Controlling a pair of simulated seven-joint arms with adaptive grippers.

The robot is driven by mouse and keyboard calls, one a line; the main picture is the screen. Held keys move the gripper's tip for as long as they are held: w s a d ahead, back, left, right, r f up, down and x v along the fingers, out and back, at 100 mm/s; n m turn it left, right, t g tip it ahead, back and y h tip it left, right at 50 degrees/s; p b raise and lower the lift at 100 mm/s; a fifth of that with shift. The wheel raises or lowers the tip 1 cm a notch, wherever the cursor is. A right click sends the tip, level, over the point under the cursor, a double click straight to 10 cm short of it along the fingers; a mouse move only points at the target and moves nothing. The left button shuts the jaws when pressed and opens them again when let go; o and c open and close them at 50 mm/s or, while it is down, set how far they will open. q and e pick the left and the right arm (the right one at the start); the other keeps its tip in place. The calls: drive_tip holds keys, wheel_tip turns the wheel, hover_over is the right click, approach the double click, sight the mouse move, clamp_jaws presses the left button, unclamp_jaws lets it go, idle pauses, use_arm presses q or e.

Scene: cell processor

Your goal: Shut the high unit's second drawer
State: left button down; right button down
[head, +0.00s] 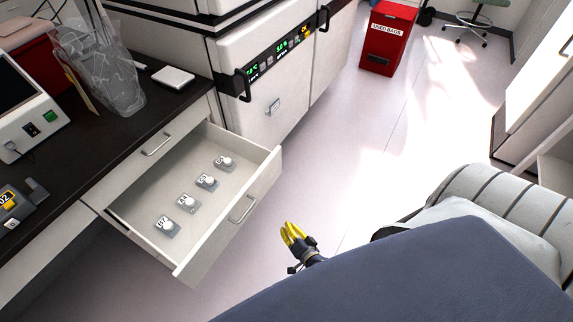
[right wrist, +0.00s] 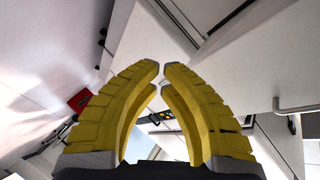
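An open drawer (head: 250,215) sticks out from the white unit under the dark counter in the head view. Its front has a metal handle (head: 243,209), and several small tagged pieces with white knobs lie inside. A closed drawer front with a handle (head: 156,144) sits above it. My right gripper (head: 288,230) is to the right of the open drawer's front, apart from it. Its yellow fingers have their tips almost together with nothing between them; they also show in the right wrist view (right wrist: 161,66). A metal handle (right wrist: 300,105) shows right of the fingers there. My left gripper is out of view.
A white appliance with a lit panel (head: 280,50) stands beyond the drawer. A red bin (head: 388,38) stands farther back. The counter (head: 95,155) holds a clear bag and devices. The pale floor right of the drawer is clear.

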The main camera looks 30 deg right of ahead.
sight(280, 161)
drive_tip(key=w+d+r+m+t+h, duration=0.1)
drive_tip(key=w+d+r+m+h, duration=0.15)
drive_tip(key=r+m, duration=0.35)
drive_tip(key=w+d+r+m+t+h, duration=0.1)
drive_tip(key=d+r+m+t+h, duration=0.15)
drive_tip(key=d+r+m, duration=0.4)
drive_tip(key=shift+n+g, duration=0.35)
drive_tip(key=shift+n, duration=0.6)
drive_tip(key=shift+w+a+r, duration=0.15)
drive_tip(key=shift+w+a, duration=0.05)
drive_tip(key=shift+w, duration=1.95)
drive_tip(key=shift+w+a+r, duration=0.15)
drive_tip(key=shift+w+r, duration=0.05)
drive_tip(key=shift+w, duration=1.95)
drive_tip(key=shift+w+a+r, duration=0.15)
drive_tip(key=shift+w+a, duration=0.05)
drive_tip(key=shift+w, duration=1.95)
